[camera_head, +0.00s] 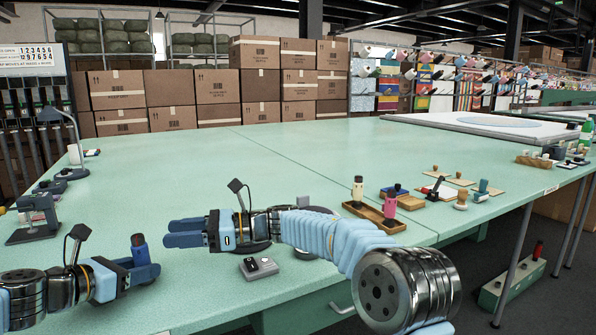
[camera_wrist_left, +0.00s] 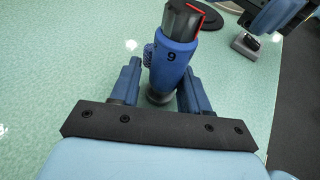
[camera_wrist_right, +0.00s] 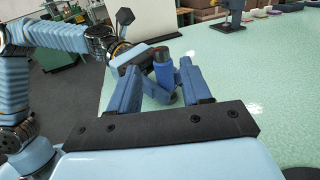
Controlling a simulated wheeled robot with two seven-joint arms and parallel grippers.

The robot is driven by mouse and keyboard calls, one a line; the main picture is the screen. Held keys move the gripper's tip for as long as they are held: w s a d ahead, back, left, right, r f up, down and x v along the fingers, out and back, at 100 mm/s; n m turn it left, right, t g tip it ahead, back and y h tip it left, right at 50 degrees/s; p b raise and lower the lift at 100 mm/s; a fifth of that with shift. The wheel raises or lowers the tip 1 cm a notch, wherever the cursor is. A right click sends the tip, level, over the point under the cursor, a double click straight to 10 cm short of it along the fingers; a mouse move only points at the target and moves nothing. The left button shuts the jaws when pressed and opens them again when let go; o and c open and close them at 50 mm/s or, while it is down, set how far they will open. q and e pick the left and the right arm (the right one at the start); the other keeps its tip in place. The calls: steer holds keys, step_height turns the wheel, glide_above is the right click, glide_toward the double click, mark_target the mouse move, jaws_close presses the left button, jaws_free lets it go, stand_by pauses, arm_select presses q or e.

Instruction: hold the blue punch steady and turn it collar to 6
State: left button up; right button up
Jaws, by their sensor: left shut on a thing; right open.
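The blue punch (camera_wrist_left: 172,62) stands roughly upright in the left wrist view, with a black cap that has a red mark. A dark digit on its blue collar reads as 9 from here. My left gripper (camera_head: 141,262) is shut on the punch (camera_head: 139,246) low on its body, near the front left of the table. My right gripper (camera_head: 166,233) is open and empty, its fingers pointing left towards the punch. In the right wrist view the punch (camera_wrist_right: 163,68) shows between and beyond my right fingertips, apparently not touched.
A grey block (camera_head: 259,268) lies on the green table near my right wrist. A wooden tray (camera_head: 372,217) with two bottle-like tools stands to the right. The table's middle is clear.

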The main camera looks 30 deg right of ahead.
steer(key=w+d+r+m+t+h, duration=0.1)
steer(key=d+r+m+t+h, duration=0.1)
steer(key=d+m+t, duration=0.4)
steer(key=w+d+r+m+t+h, duration=0.2)
steer(key=d+m+t, duration=0.3)
steer(key=d+m, duration=0.5)
steer(key=w+d+r+m+t+h, duration=0.1)
steer(key=d+r+m+t+h, duration=0.2)
steer(key=d, duration=0.9)
steer(key=shift+w+d+r+m+t+h, duration=0.3)
steer(key=shift+m+t+h, duration=0.4)
steer(key=shift+m+t, duration=1.5)
steer(key=shift+m+g, duration=0.4)
arm_select(q)
steer(key=o, duration=0.9)
steer(key=shift+c, duration=0.2)
